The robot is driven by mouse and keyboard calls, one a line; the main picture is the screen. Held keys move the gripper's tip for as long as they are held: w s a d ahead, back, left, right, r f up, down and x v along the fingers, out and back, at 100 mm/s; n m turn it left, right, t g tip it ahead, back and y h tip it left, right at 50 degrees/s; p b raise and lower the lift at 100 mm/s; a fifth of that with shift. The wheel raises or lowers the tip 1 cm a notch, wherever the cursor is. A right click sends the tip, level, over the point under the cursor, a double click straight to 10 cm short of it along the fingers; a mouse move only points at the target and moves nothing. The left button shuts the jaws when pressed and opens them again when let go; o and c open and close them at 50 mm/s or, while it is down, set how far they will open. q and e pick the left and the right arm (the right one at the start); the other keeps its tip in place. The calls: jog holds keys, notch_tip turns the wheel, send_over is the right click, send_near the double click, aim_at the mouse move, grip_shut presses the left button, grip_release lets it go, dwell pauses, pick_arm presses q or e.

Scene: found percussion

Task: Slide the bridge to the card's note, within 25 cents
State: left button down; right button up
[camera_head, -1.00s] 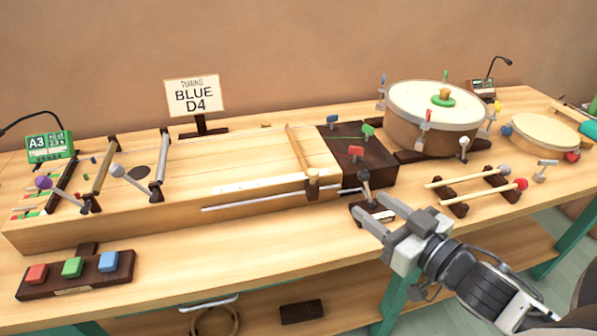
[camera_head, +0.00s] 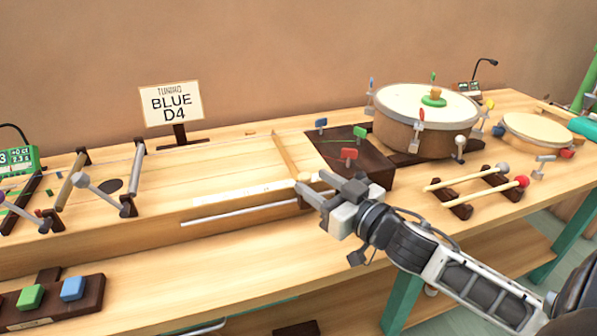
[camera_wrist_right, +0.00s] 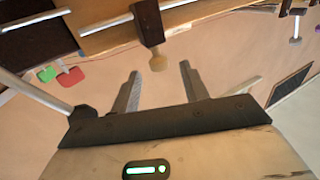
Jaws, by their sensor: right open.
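A card reading "TUNING BLUE D4" (camera_head: 171,103) stands behind the long wooden string box (camera_head: 150,228). The bridge (camera_head: 287,158), a slim wooden bar with a pale knob at its front end, lies across the box near its dark right end. My right gripper (camera_head: 311,184) is open at the box's front edge, beside that knob. In the right wrist view, the tan knob (camera_wrist_right: 157,63) on a dark block is ahead of and between the open fingertips (camera_wrist_right: 160,80), with no contact visible. The green tuner (camera_head: 17,160) is cut off at the left edge. My left gripper is out of view.
Red, green and blue pegs stand on the dark block (camera_head: 335,168) beside the bridge. A drum (camera_head: 405,135) and a mallet rack (camera_head: 458,210) are to the right. Colored buttons (camera_head: 95,290) sit at front left. A silver rod (camera_head: 240,210) runs along the box's front.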

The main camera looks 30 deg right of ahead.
jog(key=w, duration=0.3)
jog(key=w+a, duration=0.1)
jog(key=w, duration=0.1)
jog(key=shift+w, duration=0.35)
